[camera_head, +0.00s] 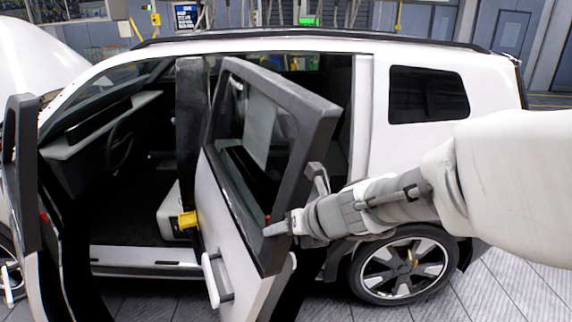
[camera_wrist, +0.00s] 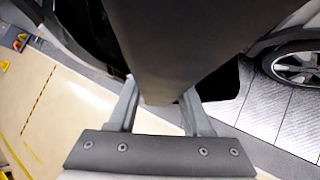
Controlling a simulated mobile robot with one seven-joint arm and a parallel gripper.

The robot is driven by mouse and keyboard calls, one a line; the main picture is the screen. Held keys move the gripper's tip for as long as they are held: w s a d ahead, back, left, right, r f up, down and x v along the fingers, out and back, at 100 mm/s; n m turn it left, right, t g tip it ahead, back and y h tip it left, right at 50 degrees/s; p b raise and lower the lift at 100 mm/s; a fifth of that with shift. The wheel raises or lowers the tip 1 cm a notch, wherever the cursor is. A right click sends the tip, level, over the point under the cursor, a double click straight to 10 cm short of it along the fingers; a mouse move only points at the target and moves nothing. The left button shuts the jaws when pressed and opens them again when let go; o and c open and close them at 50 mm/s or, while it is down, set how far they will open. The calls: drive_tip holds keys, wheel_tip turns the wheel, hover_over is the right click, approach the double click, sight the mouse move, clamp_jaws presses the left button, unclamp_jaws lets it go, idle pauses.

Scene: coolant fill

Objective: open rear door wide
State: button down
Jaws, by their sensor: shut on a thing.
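The rear door (camera_head: 232,225) of the white car stands part-way open, swung out from the body toward me. It has a dark window frame and a white lower panel with a pull handle. My gripper (camera_head: 296,205) is at the door's free edge, below window height, one finger on each side of it. In the wrist view the dark door edge (camera_wrist: 190,45) runs between the two fingers of my gripper (camera_wrist: 160,92), which are shut on it. The exact contact of the fingertips is partly hidden by the door.
The front door (camera_head: 22,190) also stands open at the left. The car body (camera_head: 410,150) and rear wheel (camera_head: 400,266) are close behind my arm. A yellow part (camera_head: 188,219) shows near the pillar.

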drive_tip(key=shift+c, duration=1.6)
unclamp_jaws()
drive_tip(key=shift+r, duration=0.1)
